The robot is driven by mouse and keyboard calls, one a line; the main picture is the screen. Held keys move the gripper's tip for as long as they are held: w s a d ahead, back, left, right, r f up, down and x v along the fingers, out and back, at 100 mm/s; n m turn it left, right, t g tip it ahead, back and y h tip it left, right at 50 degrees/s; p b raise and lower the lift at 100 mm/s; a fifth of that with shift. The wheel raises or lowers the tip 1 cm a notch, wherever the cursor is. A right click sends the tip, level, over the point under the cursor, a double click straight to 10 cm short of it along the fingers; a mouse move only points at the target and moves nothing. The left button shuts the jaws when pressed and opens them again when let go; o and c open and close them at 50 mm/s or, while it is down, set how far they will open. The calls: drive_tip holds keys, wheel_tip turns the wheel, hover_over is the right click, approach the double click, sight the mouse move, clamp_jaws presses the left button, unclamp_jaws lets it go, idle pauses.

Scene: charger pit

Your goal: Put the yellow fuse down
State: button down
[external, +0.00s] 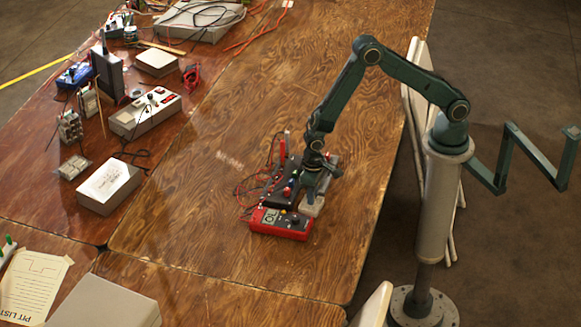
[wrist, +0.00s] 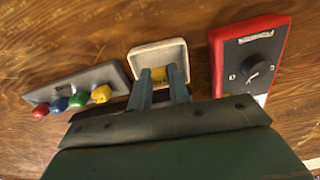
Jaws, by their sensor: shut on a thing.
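My gripper (wrist: 163,78) points down over a small pale tray (wrist: 146,53) in the wrist view. Its two blue-grey fingers are shut on the yellow fuse (wrist: 177,75), which shows only in part between and beside the fingertips. The fuse is over or inside the tray; I cannot tell whether it touches the tray floor. In the external view, my gripper (external: 314,184) is low above the tray (external: 312,207), and the fuse is hidden there.
In the wrist view, a grey block (wrist: 73,85) with red, blue, green and yellow knobs lies left of the tray. A red-cased meter (wrist: 217,62) stands close on the right.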

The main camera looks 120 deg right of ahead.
drive_tip(key=shift+f, duration=0.7)
idle(0.3)
drive_tip(key=c, duration=1.3)
unclamp_jaws()
drive_tip(key=shift+r, duration=0.2)
wheel_tip(320, 180, up, 13)
